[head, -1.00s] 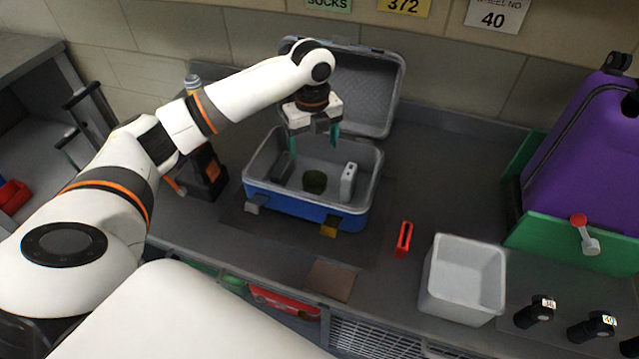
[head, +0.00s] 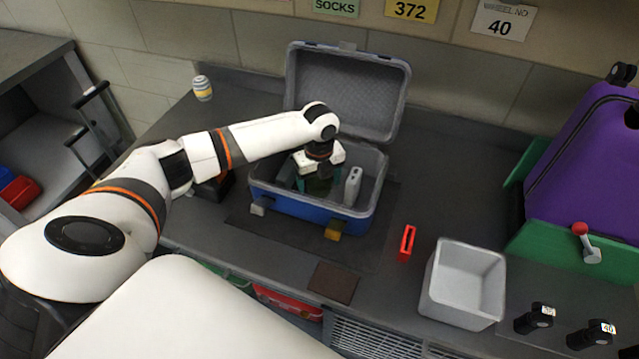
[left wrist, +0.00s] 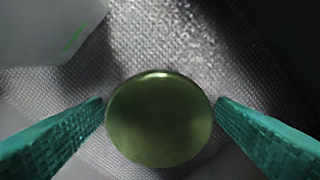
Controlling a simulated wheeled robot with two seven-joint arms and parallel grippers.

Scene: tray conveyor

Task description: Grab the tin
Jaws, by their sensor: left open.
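The tin is a round green can (left wrist: 159,118) on the textured floor of an open blue case (head: 300,205). In the left wrist view its round top lies between the two teal fingers of my left gripper (left wrist: 160,115). The fingers are open, one on each side and close to the rim; I cannot tell whether they touch it. In the head view my left gripper (head: 318,183) reaches down into the case, and the tin is mostly hidden beneath it. My right gripper is not in view.
A white upright object (head: 352,187) stands in the case, right of my gripper. The raised lid (head: 345,90) is behind. A striped can (head: 202,88) stands at the back left. A red object (head: 407,242) and a white bin (head: 463,285) are to the right.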

